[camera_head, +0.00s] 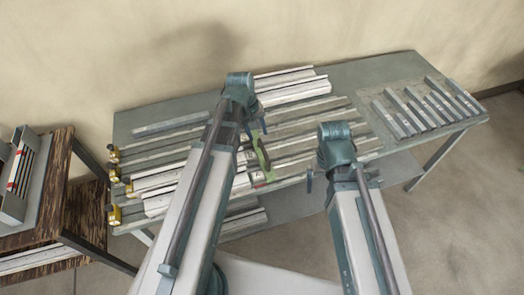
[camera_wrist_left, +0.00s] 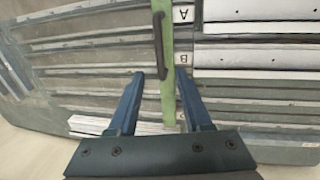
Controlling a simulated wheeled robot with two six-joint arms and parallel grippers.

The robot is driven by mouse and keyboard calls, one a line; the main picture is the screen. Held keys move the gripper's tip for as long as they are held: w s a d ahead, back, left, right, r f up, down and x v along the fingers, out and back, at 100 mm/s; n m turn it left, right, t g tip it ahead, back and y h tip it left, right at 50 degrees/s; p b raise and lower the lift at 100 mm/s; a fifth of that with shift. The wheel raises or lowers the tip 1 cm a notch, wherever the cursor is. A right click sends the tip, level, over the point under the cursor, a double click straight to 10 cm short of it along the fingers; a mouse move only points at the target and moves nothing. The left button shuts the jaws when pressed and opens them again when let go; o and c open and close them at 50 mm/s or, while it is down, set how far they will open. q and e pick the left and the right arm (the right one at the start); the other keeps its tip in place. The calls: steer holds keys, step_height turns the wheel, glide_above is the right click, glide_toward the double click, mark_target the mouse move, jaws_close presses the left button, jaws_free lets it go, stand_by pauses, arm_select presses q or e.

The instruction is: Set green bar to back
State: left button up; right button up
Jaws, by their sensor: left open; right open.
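The green bar (camera_head: 262,157) lies across the rails on the bench and is partly hidden by my left arm. In the left wrist view the green bar (camera_wrist_left: 168,98) runs up and down the picture, with a dark handle (camera_wrist_left: 158,45) on it. My left gripper (camera_wrist_left: 161,76) is open, its blue fingers on either side of the bar in that view. I cannot tell whether they touch it or are still above it. In the head view my left gripper (camera_head: 257,124) is at the bar's far end. My right gripper (camera_head: 340,178) is over the bench's front edge, open, with nothing visible in it.
White and grey profiles (camera_head: 290,85) lie in rows on the bench (camera_head: 365,72). Yellow clamps (camera_head: 114,192) line its left end. Several grey bars (camera_head: 425,105) lie at the right. Labels A (camera_wrist_left: 183,15) and B (camera_wrist_left: 183,60) sit beside the green bar. A brown shelf (camera_head: 75,215) stands at left.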

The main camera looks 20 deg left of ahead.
mark_target(263, 149)
arm_select(q)
steer(key=f+b, duration=0.2)
steer(key=f, duration=0.1)
steer(key=d+f+b, duration=0.1)
steer(key=f+b, duration=0.2)
steer(key=w+f+b, duration=0.1)
steer(key=f+b, duration=0.2)
steer(key=shift+d+f, duration=0.1)
steer(key=shift+d, duration=0.15)
steer(key=shift+c, duration=0.2)
jaws_close()
stand_by(0.9)
